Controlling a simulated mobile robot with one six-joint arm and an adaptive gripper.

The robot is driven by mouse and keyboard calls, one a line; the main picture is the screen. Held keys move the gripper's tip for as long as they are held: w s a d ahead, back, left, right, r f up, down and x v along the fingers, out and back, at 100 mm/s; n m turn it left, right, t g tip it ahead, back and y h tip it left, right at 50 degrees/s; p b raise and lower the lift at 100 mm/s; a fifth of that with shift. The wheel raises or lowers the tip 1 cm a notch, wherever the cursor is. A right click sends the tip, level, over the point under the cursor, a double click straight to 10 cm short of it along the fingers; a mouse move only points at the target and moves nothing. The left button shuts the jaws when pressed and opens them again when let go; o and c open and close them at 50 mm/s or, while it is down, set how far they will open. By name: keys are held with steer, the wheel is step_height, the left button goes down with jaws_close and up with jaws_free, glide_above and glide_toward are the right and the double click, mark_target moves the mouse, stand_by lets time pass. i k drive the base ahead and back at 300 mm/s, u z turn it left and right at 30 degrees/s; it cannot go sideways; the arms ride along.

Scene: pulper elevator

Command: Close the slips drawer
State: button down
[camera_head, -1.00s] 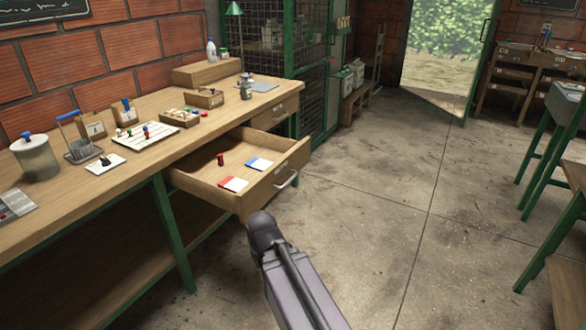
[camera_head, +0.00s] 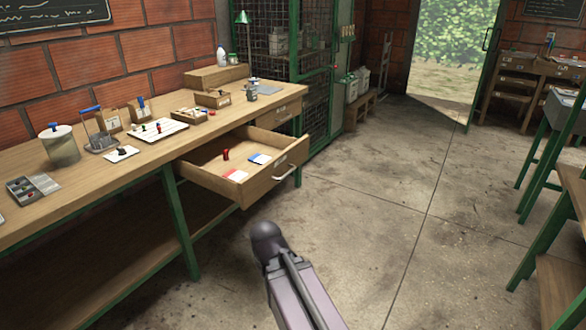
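The slips drawer (camera_head: 262,186) is pulled out of the wooden workbench (camera_head: 150,92) on the left. Its front has a metal handle (camera_head: 286,173) facing right. Inside lie a red-and-white slip (camera_head: 236,175), a blue-and-white slip (camera_head: 259,159) and a small red object (camera_head: 226,154). Part of my arm rises from the bottom edge, just below and in front of the drawer, apart from it. My gripper is not visible.
A closed drawer (camera_head: 280,115) sits farther along the bench. Small boxes, a canister (camera_head: 60,146) and a tray (camera_head: 33,188) stand on the bench top. Green-framed tables (camera_head: 560,130) stand at right. The concrete floor (camera_head: 400,200) between is clear.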

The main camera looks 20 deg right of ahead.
mark_target(204, 165)
steer(key=u, duration=0.05)
steer(key=k, duration=0.3)
steer(key=u, duration=0.3)
steer(key=i, duration=1.35)
steer(key=z, duration=0.45)
